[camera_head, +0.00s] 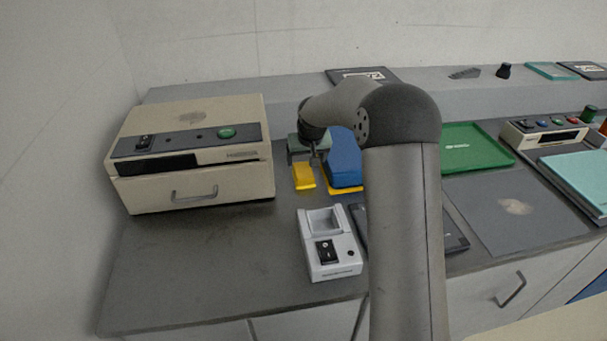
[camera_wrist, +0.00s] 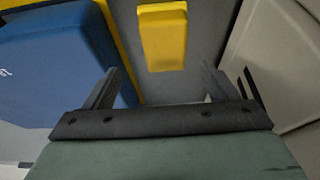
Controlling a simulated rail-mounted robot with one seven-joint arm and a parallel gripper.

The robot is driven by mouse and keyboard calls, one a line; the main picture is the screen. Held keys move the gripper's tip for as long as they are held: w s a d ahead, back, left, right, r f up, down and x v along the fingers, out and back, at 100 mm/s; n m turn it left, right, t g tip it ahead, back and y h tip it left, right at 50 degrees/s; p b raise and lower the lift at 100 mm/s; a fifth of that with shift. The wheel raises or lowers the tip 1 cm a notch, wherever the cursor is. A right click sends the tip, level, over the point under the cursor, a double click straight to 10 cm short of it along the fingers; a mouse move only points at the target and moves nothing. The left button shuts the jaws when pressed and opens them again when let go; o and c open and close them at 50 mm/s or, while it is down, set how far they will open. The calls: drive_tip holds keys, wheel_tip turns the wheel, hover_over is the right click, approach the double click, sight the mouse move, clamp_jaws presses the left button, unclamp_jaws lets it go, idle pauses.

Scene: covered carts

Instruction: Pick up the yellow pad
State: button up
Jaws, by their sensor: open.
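The yellow pad (camera_head: 304,176) lies on the grey counter between the beige drawer box and the blue block. In the wrist view the yellow pad (camera_wrist: 163,37) is at top centre, just beyond the fingertips and between their lines. My gripper (camera_head: 313,160) is above the counter near the pad's far end, partly hidden by my arm in the head view. In the wrist view my gripper (camera_wrist: 160,82) shows its two fingers spread apart with nothing between them.
The blue block (camera_head: 345,160) sits on a yellow base right of the pad; it also shows in the wrist view (camera_wrist: 60,55). The beige drawer box (camera_head: 190,155) stands left. A light grey device (camera_head: 333,262) stands in front. A green tray (camera_head: 476,147) lies farther right. The front-left counter is clear.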

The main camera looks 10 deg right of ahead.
sight(303, 170)
drive_tip(key=x, duration=0.4)
drive_tip(key=p+x, duration=0.1)
drive_tip(key=x, duration=0.1)
drive_tip(key=shift+s+a+f, duration=0.2)
drive_tip(key=shift+a+f, duration=0.1)
drive_tip(key=shift+a, duration=0.1)
drive_tip(key=c, duration=1.1)
